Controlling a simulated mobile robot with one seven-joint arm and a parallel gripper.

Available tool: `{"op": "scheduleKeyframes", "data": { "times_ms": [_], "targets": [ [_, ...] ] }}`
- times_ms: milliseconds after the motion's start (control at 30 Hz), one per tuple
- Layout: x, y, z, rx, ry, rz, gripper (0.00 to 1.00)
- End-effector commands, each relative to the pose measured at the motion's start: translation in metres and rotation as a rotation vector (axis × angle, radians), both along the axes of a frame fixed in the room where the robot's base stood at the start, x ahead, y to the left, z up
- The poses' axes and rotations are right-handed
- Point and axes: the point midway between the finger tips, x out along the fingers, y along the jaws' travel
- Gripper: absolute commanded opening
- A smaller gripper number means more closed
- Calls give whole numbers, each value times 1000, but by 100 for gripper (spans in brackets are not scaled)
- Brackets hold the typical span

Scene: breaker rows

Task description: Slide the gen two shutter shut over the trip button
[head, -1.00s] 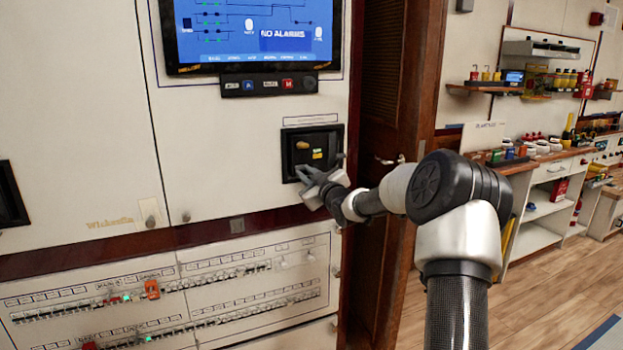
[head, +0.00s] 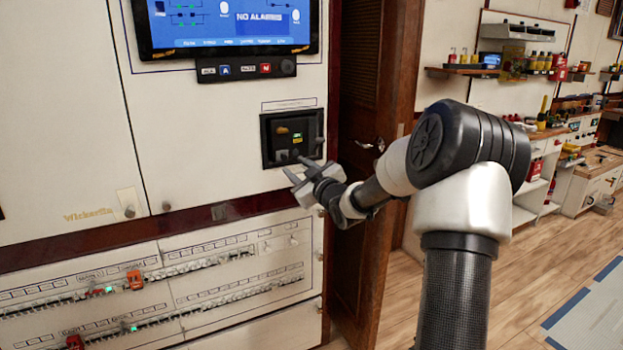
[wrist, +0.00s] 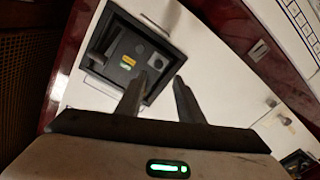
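A black recessed breaker unit (head: 268,150) sits in the white cabinet front, left of the wooden door frame. Inside it are a tan knob (head: 282,130) and a small lit green-yellow label (head: 297,137). The wrist view shows the same unit tilted (wrist: 108,72), with the yellow label (wrist: 127,62) and a small round dark part (wrist: 155,62). I cannot tell which part is the shutter or the trip button. My gripper (head: 303,160) is in front of the unit's lower right, fingers apart and empty. Its fingers (wrist: 158,88) partly cover the unit's lower edge in the wrist view.
A screen (head: 225,22) hangs above the unit, with a button strip (head: 246,70) under it. Rows of breakers (head: 80,295) with orange tags run along the lower panels. The wooden door (head: 362,90) stands close at the right. Open floor (head: 530,270) lies right of my arm.

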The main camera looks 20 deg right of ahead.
Motion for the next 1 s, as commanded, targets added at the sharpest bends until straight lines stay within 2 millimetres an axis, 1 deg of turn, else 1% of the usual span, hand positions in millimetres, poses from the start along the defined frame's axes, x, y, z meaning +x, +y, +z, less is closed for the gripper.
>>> {"op": "scheduleKeyframes", "data": {
  "times_ms": [33,200,300,400,500,600,1000],
  "targets": [
    [-14,-1,1,-2,3,-1,34],
    [-53,-4,1,-1,2,-2,34],
    [-71,-5,1,-2,2,-1,34],
    [-83,-5,0,-2,2,-1,34],
    [-91,-5,0,0,0,1,34],
    [-94,-5,0,0,0,1,34],
    [-94,-5,0,0,0,1,34]
  ]
}}
